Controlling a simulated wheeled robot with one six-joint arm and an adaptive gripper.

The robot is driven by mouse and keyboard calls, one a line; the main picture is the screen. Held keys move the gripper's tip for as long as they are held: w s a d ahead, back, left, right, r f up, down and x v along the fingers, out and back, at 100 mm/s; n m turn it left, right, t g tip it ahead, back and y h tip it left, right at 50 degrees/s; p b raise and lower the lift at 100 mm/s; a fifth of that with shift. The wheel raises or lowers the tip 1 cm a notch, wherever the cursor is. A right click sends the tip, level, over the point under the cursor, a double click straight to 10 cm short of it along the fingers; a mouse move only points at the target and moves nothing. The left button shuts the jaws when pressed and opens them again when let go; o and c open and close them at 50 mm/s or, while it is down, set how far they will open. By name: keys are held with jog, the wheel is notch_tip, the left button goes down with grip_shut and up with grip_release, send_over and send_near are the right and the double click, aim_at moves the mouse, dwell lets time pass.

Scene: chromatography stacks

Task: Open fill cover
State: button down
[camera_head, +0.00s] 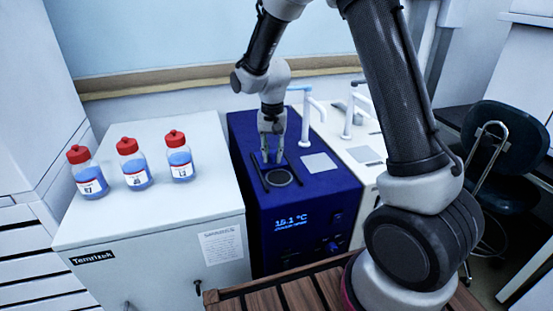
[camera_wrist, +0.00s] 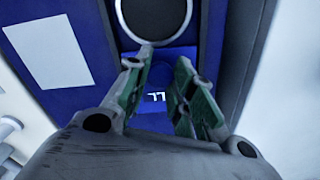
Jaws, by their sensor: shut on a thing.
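The dark blue bath unit (camera_head: 305,190) stands between a white cabinet and a white unit. My gripper (camera_head: 272,160) points down at its top, just behind a dark round disc (camera_head: 280,178) between two dark bars. In the wrist view, my gripper's green-padded fingers (camera_wrist: 160,90) stand on either side of the blue fill cover (camera_wrist: 170,54), with the end of a white label, "LL", between them. My gripper is shut on this cover. The fingers hide much of it, and its hinge is not visible. The ringed dark disc (camera_wrist: 152,18) lies beyond the fingers.
Several red-capped bottles (camera_head: 130,165) stand on the white cabinet (camera_head: 150,225) at left. A dark chair (camera_head: 508,150) is at right.

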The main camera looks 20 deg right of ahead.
aim_at(273, 155)
jog(key=c, duration=1.2)
grip_release()
jog(key=shift+o, duration=0.2)
notch_tip(273, 155, up, 12)
